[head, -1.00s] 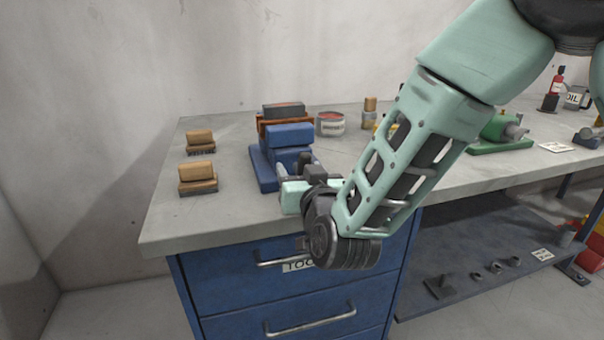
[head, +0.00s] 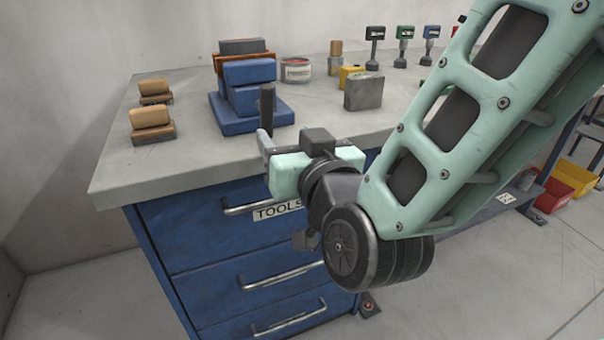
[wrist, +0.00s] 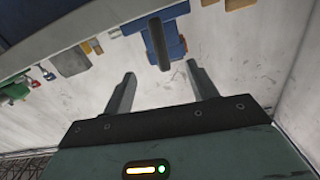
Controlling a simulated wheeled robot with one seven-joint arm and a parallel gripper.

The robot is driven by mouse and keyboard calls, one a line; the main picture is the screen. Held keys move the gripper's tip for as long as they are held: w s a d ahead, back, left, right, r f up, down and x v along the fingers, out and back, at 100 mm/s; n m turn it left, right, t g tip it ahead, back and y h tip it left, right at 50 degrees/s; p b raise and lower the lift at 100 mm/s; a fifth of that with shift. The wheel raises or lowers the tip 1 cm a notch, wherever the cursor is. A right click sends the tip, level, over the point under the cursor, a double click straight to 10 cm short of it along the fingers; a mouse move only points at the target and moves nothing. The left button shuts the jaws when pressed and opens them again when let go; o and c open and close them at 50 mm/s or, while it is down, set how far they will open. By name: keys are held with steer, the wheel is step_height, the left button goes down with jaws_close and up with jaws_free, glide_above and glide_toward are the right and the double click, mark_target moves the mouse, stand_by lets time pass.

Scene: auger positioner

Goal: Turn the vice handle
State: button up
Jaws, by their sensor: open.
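The blue vice (head: 250,112) sits on the workbench near its front edge. Its handle, a dark upright bar (head: 267,110), stands at the vice's front right. My gripper (head: 265,135) is just in front of the vice, by the bench edge. One finger shows in the head view and the other is hard to make out. In the wrist view my gripper (wrist: 160,69) is open and empty. The handle (wrist: 158,44) shows ahead, between the lines of the two fingers, with the blue vice (wrist: 174,47) behind it. Whether the fingers reach the handle is unclear.
Two wooden-topped blocks (head: 152,125) stand left of the vice. A grey block (head: 364,92), a tin (head: 296,70) and a yellow item (head: 350,75) stand to its right. Blue drawers (head: 235,250) are below the bench top.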

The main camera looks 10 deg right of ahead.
steer(key=shift+b+v, duration=2.05)
steer(key=shift+b, duration=1.95)
steer(key=shift+f, duration=0.1)
